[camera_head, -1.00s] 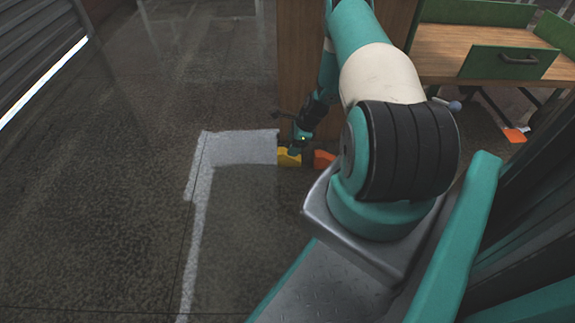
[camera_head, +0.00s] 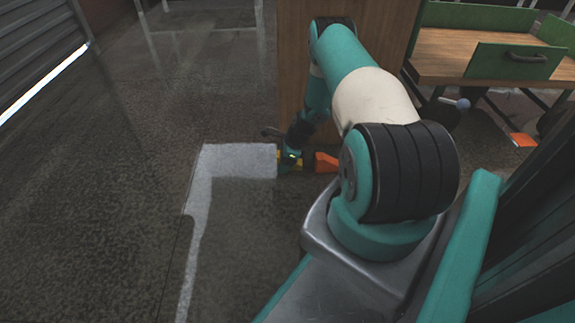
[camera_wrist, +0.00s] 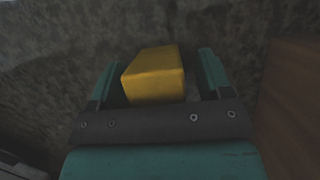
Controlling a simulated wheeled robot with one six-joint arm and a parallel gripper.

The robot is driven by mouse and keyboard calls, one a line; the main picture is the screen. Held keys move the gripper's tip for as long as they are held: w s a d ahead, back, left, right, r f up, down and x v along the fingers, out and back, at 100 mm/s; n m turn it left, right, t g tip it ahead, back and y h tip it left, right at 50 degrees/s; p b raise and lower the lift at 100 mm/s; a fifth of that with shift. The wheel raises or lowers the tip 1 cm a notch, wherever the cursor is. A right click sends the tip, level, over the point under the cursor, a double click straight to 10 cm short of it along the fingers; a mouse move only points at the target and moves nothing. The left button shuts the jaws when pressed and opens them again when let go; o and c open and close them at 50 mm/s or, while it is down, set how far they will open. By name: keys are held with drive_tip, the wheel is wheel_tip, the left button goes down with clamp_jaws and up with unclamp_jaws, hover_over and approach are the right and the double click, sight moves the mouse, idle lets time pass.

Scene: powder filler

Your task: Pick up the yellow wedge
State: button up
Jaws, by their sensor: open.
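The yellow wedge (camera_wrist: 153,77) lies on the floor and shows between the two fingers of my gripper (camera_wrist: 158,72) in the wrist view. The fingers are apart, with a gap between the wedge and the right finger; the left finger is closer to it. The near end of the wedge is hidden behind the gripper's dark front edge. In the head view my gripper (camera_head: 290,160) is low at the floor, and only a small part of the yellow wedge (camera_head: 279,155) shows beside it.
An orange piece (camera_head: 325,162) lies just right of my gripper. A wooden panel (camera_head: 292,80) stands close behind, also at the right of the wrist view (camera_wrist: 290,105). A workbench (camera_head: 460,60) is at the right. The floor at the left is clear, with white markings (camera_head: 236,160).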

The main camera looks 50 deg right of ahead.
drive_tip(key=c, duration=1.1)
drive_tip(key=shift+r, duration=0.15)
